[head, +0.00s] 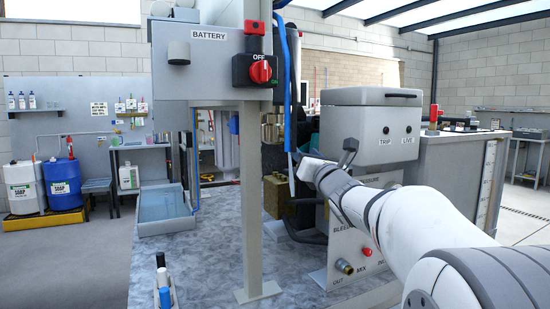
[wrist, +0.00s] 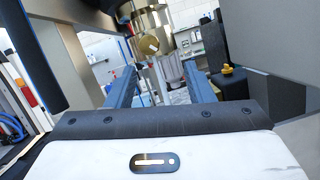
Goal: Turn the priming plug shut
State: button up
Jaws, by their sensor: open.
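My gripper (head: 302,166) reaches in behind the pillar, left of the grey TRIP/LIVE cabinet. In the wrist view its two blue-grey fingers (wrist: 160,76) stand wide apart with nothing between them. Beyond and above the fingertips is a round brass-coloured fitting (wrist: 141,46) with a pale round end facing the camera. A small yellow knob-like part (wrist: 228,69) on a dark body sits right of the right finger. I cannot tell for certain which of these is the priming plug. In the head view an olive-brass block (head: 277,197) stands below my gripper, partly hidden by the pillar.
The grey pillar (head: 256,200) stands left of my gripper, under the BATTERY box (head: 205,60) with its red switch (head: 260,71). A blue hose (head: 287,80) hangs close by. The TRIP/LIVE cabinet (head: 372,115) is right behind my arm. A water tray (head: 165,208) sits left.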

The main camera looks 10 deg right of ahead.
aim_at(291, 138)
jog(key=w+r+n, duration=0.1)
jog(key=w, duration=0.1)
jog(key=w+a+r+n+y, duration=0.1)
jog(key=w, duration=0.1)
jog(key=w+a+r+n+y, duration=0.1)
jog(key=w, duration=0.2)
jog(key=shift+w+a+r+n+p, duration=0.1)
jog(key=shift+a+r+n+p, duration=0.1)
jog(key=shift+r+n+p, duration=0.15)
jog(key=shift+c, duration=0.6)
jog(key=c, duration=0.9)
jog(key=shift+o, duration=0.2)
jog(key=shift+f+m+t+h+b, duration=0.15)
jog(key=shift+m+t+h+b, duration=0.25)
jog(key=shift+m+b, duration=0.25)
